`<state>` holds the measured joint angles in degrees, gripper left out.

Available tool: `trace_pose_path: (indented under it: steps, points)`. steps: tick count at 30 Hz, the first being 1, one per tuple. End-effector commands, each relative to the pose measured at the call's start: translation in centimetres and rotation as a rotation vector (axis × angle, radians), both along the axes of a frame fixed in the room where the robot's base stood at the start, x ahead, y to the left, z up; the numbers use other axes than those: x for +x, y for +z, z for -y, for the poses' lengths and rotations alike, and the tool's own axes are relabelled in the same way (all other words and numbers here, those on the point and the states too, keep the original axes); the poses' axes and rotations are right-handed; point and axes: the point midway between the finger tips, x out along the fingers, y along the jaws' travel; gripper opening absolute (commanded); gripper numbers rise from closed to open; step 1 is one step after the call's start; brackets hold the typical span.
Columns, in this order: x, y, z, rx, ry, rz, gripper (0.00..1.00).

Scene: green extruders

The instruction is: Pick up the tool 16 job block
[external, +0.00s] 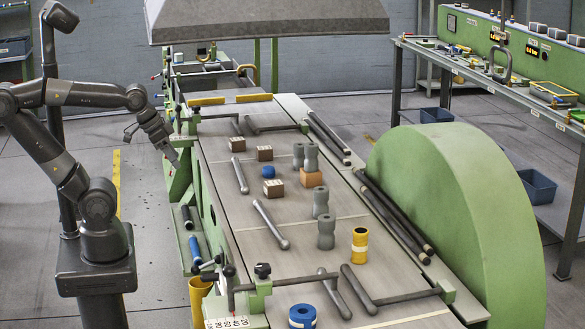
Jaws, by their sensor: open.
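Several small blocks lie on the grey table top (240,215) in the external view. Brown blocks with pale marked faces sit at the back left (237,145), just right of it (264,154), and nearer the middle (273,188). A plain orange-brown block (311,178) sits to the right of the nearest one. The markings are too small to read, so I cannot tell which is the tool 16 job block. My gripper (171,154) is open and empty, pointing down beyond the table's left edge, apart from all the blocks.
A large green guard (460,220) flanks the right side. A grey hood (265,22) hangs over the back. Clamps line the table's edges.

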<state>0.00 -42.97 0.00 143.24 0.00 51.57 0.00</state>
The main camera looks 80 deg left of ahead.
Motion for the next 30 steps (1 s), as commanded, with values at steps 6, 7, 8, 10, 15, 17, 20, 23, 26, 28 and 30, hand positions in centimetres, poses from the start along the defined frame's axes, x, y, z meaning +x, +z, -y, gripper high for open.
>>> trace_pose_path:
  steps: [6, 7, 8, 10, 15, 17, 20, 23, 26, 28, 30]
  points:
    - [0.0, 0.0, 0.0, 0.000, 0.000, 0.000, 0.64]
    - [0.0, 0.0, 0.0, 0.000, 0.000, 0.000, 0.64]
    - [0.0, 0.0, 0.0, 0.000, 0.000, 0.000, 0.64]
    - [0.0, 0.0, 0.0, 0.000, 0.000, 0.000, 0.64]
    - [0.0, 0.0, 0.0, 0.000, 0.000, 0.000, 0.67]
    - [0.0, 0.0, 0.0, 0.000, 0.000, 0.000, 0.67]
    - [0.1, 0.0, 0.0, -0.003, 0.005, -0.001, 0.67]
    - [0.9, 0.4, -0.2, -0.031, 0.053, -0.007, 0.67]
    - [2.6, 1.2, -0.7, -0.097, 0.166, -0.023, 0.67]
    - [4.4, 1.9, -1.3, -0.163, 0.283, -0.038, 0.67]
    - [6.4, 2.5, -2.1, -0.236, 0.413, -0.055, 0.67]
